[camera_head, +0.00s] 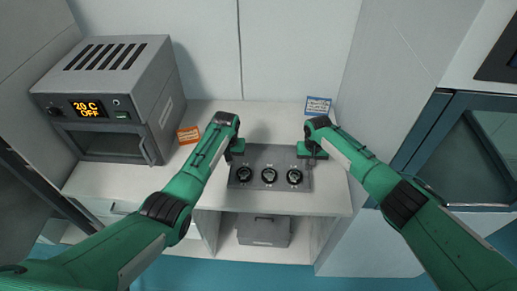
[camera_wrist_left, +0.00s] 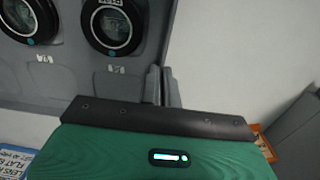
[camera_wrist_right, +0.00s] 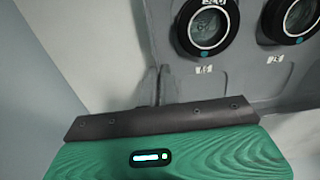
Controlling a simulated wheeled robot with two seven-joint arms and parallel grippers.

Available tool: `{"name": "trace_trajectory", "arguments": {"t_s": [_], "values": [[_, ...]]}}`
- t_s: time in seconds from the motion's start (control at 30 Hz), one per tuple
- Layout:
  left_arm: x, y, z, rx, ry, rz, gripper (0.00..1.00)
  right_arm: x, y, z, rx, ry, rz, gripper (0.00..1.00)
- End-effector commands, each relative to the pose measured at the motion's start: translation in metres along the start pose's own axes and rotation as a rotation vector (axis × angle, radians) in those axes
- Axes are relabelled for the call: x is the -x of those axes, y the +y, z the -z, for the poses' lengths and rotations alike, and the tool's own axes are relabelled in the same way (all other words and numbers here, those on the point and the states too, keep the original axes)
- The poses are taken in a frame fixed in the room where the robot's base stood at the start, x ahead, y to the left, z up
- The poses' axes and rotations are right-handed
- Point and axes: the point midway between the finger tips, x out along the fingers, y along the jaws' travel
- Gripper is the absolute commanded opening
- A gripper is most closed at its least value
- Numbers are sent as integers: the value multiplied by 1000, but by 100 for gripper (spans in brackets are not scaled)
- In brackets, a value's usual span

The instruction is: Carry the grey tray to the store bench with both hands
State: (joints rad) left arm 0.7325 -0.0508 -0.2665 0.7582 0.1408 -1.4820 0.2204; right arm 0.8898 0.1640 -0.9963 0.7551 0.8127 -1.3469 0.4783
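The grey tray (camera_head: 268,157) is on the white bench in front of me, with three round black-rimmed instruments (camera_head: 269,175) in a row along its near side. My left gripper (camera_head: 236,153) is at the tray's left end. In the left wrist view its narrow fingers (camera_wrist_left: 163,86) are close together, one on each side of the tray's end wall. My right gripper (camera_head: 311,157) is at the right end. In the right wrist view its fingers (camera_wrist_right: 171,88) also look closed on the end wall. The tray looks level. I cannot see a gap beneath it.
An oven (camera_head: 112,97) reading "20 C OFF" stands at the left of the bench. A grey box (camera_head: 263,231) is on the shelf below. A glass-fronted cabinet (camera_head: 470,150) is at the right.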

Motion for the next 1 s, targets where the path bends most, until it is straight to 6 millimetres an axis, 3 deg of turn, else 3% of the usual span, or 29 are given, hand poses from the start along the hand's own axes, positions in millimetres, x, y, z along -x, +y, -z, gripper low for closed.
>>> {"name": "trace_trajectory", "arguments": {"t_s": [0.27, 0.3, 0.4, 0.67, 0.87, 1.0], "values": [[-16, 0, 0, 0, 1, 0, 0, -16, 0, 0, 0, 0, 0, 0], [-13, 0, 0, 0, 0, 0, 11, -13, 0, 0, 0, 0, 0, 11], [-12, 0, 0, 0, 0, 0, 25, -13, 0, 0, 0, 0, 0, 25], [-12, 0, 0, 0, 0, 0, 25, -13, 0, 0, 0, 0, 0, 25], [4, 0, 1, 0, 3, -1, 25, -12, 0, 0, 0, 0, 0, 25], [30, 0, 1, 0, 5, -1, 25, -12, 0, 0, 0, 0, 0, 25]]}}
